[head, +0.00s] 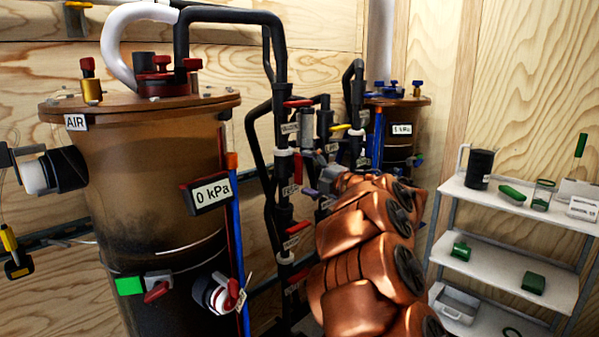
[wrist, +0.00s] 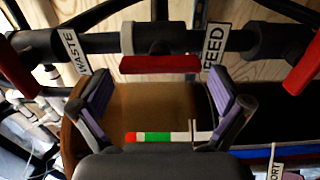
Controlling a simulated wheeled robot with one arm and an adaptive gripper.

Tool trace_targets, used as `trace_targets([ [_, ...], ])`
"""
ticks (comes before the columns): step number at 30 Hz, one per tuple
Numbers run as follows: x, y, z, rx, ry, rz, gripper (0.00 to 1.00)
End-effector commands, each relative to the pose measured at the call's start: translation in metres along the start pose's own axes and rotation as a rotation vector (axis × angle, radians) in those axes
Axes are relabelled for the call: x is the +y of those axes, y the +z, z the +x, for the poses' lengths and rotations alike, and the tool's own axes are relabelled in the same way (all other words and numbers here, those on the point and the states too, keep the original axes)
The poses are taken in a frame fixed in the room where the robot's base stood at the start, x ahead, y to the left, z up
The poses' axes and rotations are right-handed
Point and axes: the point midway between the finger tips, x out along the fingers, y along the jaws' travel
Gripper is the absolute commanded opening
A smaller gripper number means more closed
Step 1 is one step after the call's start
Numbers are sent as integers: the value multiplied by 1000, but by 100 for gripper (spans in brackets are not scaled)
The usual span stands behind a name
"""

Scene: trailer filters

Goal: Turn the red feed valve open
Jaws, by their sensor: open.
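In the wrist view a red valve handle (wrist: 160,63) lies lengthwise along the dark pipe, between the FEED tag (wrist: 215,46) and the WASTE tag (wrist: 76,50). The FEED tag hangs by its right end. My gripper (wrist: 158,92) is open, with its purple fingers spread either side of this handle and apart from it. Nothing is between the fingers. In the head view my gripper (head: 318,196) is beside the dark valve pipe, partly hidden by my copper arm. A red handle (head: 298,167) shows near it; its tag is too small to read surely.
A brown filter tank (head: 165,190) with a 0 kPa gauge (head: 211,192) stands left of the pipes. Other red handles (head: 297,103) crowd the pipe above and below. A smaller tank (head: 402,125) is behind. White shelves (head: 512,206) with green items stand right.

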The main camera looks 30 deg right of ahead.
Motion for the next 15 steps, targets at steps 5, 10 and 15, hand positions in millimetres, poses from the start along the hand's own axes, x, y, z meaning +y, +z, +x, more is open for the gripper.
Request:
trace_targets([
  [5,1,2,-38,-6,-1,0,100],
  [10,-1,2,-68,-6,-2,1,100],
  [15,0,0,-86,-2,-1,-1,100],
])
